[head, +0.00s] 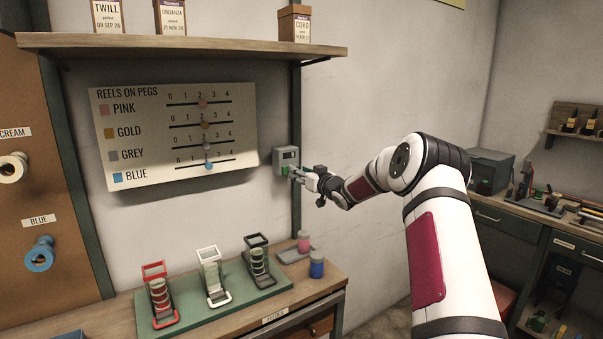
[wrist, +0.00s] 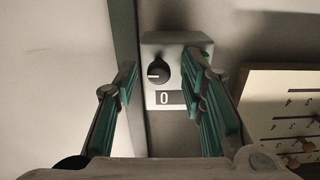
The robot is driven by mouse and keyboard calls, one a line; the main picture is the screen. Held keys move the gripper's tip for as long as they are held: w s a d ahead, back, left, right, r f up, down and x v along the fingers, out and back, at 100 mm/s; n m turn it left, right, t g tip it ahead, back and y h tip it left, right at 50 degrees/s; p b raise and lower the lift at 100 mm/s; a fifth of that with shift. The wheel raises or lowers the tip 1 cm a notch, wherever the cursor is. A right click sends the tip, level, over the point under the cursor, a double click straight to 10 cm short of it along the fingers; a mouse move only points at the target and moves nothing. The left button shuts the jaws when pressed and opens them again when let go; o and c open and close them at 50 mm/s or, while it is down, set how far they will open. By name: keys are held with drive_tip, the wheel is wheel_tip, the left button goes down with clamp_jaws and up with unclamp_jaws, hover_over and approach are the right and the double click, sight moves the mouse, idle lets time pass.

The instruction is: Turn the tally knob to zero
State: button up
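The small display (wrist: 164,98) below the knob reads 0. My gripper (wrist: 161,88) is open, with its green-padded fingers spread to the left and right of the box front and apart from the knob. In the head view my gripper (head: 298,174) is at the box and partly covers its lower part.
The reels board (head: 175,135) hangs left of the box. A wooden shelf (head: 180,41) with boxes runs above. A bench below holds a green mat (head: 225,297) with three stands and pink (head: 303,241) and blue (head: 317,265) spools. The wall right of the box is clear.

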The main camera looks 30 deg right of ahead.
drive_tip(key=s, duration=1.2)
drive_tip(key=shift+d, duration=0.2)
drive_tip(key=shift+r, duration=0.1)
